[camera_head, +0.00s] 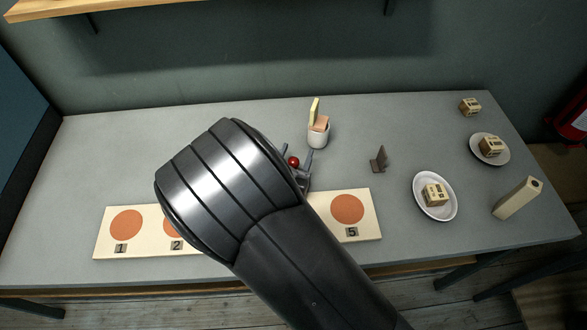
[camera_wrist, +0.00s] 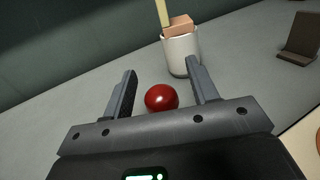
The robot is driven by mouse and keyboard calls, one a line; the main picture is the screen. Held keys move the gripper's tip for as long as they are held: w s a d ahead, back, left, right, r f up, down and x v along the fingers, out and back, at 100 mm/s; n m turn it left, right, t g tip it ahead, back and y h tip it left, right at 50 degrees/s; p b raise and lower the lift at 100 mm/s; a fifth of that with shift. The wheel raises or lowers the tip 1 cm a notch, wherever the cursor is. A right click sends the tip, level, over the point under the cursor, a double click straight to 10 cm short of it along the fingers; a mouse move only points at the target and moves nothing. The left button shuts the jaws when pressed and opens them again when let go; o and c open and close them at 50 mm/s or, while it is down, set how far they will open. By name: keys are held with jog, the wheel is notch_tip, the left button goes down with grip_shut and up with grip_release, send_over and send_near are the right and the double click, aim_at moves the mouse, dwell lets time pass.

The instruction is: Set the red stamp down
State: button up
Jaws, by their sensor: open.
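The red stamp shows as a glossy red ball (camera_wrist: 161,98) between the fingers of my gripper (camera_wrist: 160,70) in the wrist view. Grey table shows on both sides of it, and neither finger touches it. In the head view the red ball (camera_head: 293,161) sits just past my wrist, beside my gripper (camera_head: 300,158). The jaws are spread open. The lower part of the stamp is hidden, so I cannot see what it rests on.
A white cup (camera_head: 318,140) holding a yellow stick and a pinkish block stands behind the gripper. A dark brown stand (camera_head: 379,160) is to the right. A cream board (camera_head: 371,206) with orange circles is partly under my arm. Plates with carved blocks (camera_head: 436,194) are right.

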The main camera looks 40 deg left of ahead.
jog(key=c, duration=1.1)
jog(key=shift+c, duration=0.2)
